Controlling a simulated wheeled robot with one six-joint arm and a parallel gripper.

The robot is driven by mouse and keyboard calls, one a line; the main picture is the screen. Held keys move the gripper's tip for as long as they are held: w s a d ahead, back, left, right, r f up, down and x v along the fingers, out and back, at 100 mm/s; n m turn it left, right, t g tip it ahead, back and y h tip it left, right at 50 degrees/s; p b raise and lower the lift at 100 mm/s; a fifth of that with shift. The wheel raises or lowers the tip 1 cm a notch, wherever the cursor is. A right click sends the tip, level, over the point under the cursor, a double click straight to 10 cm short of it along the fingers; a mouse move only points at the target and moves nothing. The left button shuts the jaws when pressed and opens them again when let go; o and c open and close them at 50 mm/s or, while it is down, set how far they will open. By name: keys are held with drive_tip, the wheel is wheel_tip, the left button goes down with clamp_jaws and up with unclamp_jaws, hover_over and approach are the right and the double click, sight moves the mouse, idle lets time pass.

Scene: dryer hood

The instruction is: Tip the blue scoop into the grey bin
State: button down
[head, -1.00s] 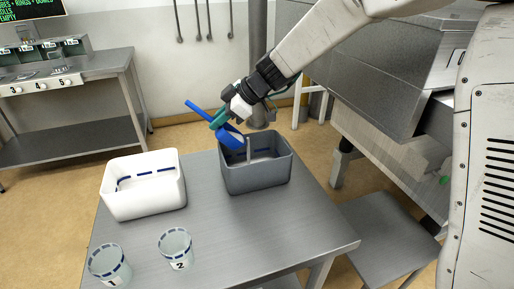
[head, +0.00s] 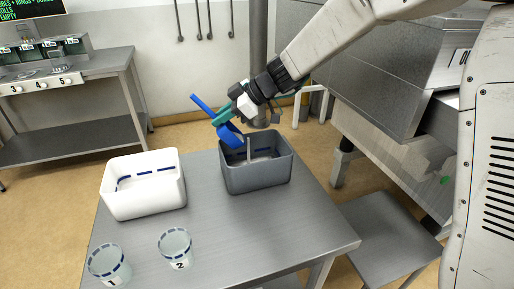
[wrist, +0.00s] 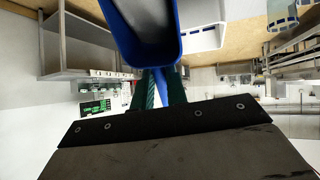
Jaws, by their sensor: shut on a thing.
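My gripper (head: 223,116) has green fingers shut on the handle of the blue scoop (head: 229,134). The scoop is tilted, its handle up to the left and its bowl low, over the left back part of the grey bin (head: 256,179). In the wrist view the fingers (wrist: 158,90) hold the scoop (wrist: 174,48) by its handle; its bowl interior looks dark, and I cannot tell whether anything is in it. The grey bin stands on the table with an upright grey piece inside; part of its floor is hidden by its front wall.
A white bin (head: 145,197) stands on the steel table (head: 220,231) left of the grey bin. Two clear cups, labelled 1 (head: 108,265) and 2 (head: 175,248), stand near the front left. The table's right front is clear. A metal hood housing (head: 390,75) is at the right.

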sight(216, 115)
drive_tip(key=shift+w+d+r+m+y+p, duration=0.15)
drive_tip(key=shift+d+r+y+p, duration=0.25)
drive_tip(key=shift+d+y, duration=0.5)
drive_tip(key=shift+w+d+r+m+y+p, duration=0.15)
drive_tip(key=shift+d+r+y+p, duration=0.35)
drive_tip(key=shift+y, duration=0.6)
idle(1.0)
